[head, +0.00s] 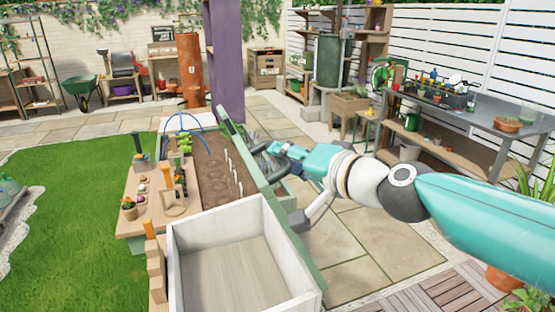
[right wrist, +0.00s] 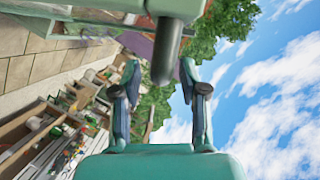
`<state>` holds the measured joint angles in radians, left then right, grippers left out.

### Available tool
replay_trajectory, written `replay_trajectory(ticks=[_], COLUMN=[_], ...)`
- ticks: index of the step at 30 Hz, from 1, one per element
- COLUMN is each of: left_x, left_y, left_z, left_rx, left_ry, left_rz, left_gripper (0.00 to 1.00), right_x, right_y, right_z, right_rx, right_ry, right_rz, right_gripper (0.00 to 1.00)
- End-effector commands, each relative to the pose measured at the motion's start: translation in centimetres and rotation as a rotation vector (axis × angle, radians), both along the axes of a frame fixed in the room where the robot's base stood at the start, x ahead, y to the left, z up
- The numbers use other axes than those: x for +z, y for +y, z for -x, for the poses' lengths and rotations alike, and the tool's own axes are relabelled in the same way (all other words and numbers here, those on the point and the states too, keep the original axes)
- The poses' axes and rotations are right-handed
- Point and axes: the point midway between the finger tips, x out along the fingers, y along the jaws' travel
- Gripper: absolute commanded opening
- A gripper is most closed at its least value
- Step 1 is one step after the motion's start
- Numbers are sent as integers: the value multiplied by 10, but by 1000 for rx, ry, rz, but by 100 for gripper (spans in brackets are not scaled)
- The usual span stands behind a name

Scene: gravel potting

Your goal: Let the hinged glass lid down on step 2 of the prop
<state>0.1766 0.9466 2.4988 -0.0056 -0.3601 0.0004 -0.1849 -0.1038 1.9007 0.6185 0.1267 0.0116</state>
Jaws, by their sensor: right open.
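The hinged glass lid (head: 251,163) stands raised, seen nearly edge-on as a long green frame along the right side of the planting bed; its glass is hard to make out. A stepped wooden prop (head: 155,270) stands left of the white box, clear of the lid. My right gripper (head: 268,158) is at the lid's right side, near its upper part. In the right wrist view, my right gripper (right wrist: 160,78) is open, with a grey rounded rod (right wrist: 165,45) between or just beyond its fingers. I cannot tell whether they touch. My left gripper is out of view.
An empty white box (head: 235,262) stands in front of the soil bed (head: 220,170). A wooden shelf (head: 140,205) with small pots and tools is left of the bed. A purple post (head: 226,60) rises behind. Paving at right is open up to the grey bench (head: 470,118).

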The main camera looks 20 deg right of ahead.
Motion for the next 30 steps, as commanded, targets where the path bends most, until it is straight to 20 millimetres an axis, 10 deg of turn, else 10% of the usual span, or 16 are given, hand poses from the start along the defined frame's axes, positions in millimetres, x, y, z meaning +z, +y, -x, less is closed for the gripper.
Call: replay_trajectory(ticks=[17,25,30], left_x=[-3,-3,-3], left_y=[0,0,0], left_z=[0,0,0], left_rx=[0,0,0], left_ry=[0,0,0], left_rz=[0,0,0], left_gripper=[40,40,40], right_x=[-6,-6,-7], right_y=[11,11,11], right_z=[-27,-27,-27], right_rx=[2,3,3], right_ry=[-1,-1,1], right_rz=[0,0,1], right_gripper=[43,0,0])
